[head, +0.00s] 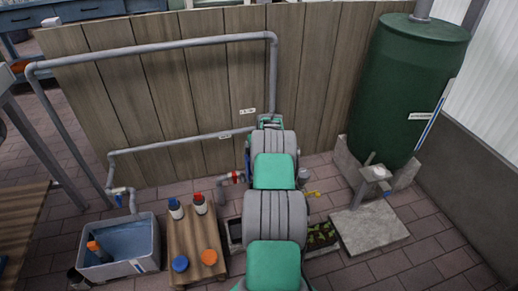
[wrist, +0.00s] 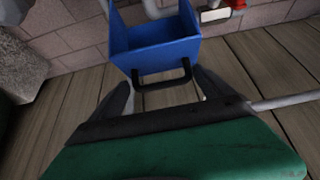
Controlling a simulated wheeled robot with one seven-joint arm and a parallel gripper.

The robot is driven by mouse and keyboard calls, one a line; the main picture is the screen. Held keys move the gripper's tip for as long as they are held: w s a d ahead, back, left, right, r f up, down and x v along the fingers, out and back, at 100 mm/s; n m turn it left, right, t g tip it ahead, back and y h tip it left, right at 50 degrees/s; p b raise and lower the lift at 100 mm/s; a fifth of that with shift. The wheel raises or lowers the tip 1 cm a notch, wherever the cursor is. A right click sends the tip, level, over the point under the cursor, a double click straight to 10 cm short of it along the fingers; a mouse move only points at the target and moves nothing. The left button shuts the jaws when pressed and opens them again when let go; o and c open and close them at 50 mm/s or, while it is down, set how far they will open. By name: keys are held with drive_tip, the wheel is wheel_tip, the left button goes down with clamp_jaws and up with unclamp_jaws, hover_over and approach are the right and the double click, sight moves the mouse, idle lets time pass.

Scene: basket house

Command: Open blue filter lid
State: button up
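A blue box-like filter part (wrist: 155,52) is at the top middle of the wrist view, with a dark recess between its raised sides. A black bar handle (wrist: 163,84) sticks out from its edge towards me. My gripper (wrist: 165,92) is open, with one grey finger on each side of the handle. I cannot tell whether either finger touches the handle. Whether the lid is a separate piece, and how far it is open, is unclear. In the head view my arm hides the fingers and nearly all of the filter; only a blue sliver (head: 247,160) shows.
A wooden fence (head: 180,90) stands close behind my arm, with a grey pipe (head: 150,48) along it. A red valve (head: 235,177) is just left of my arm. A low wooden table (head: 193,242) with bottles, a water tub (head: 122,243) and a green tank (head: 405,85) stand around.

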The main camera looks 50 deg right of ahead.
drive_tip(key=p+v, duration=0.3)
drive_tip(key=v, duration=0.4)
drive_tip(key=shift+s+a+r, duration=0.15)
drive_tip(key=shift+s+r, duration=0.05)
drive_tip(key=shift+r, duration=0.15)
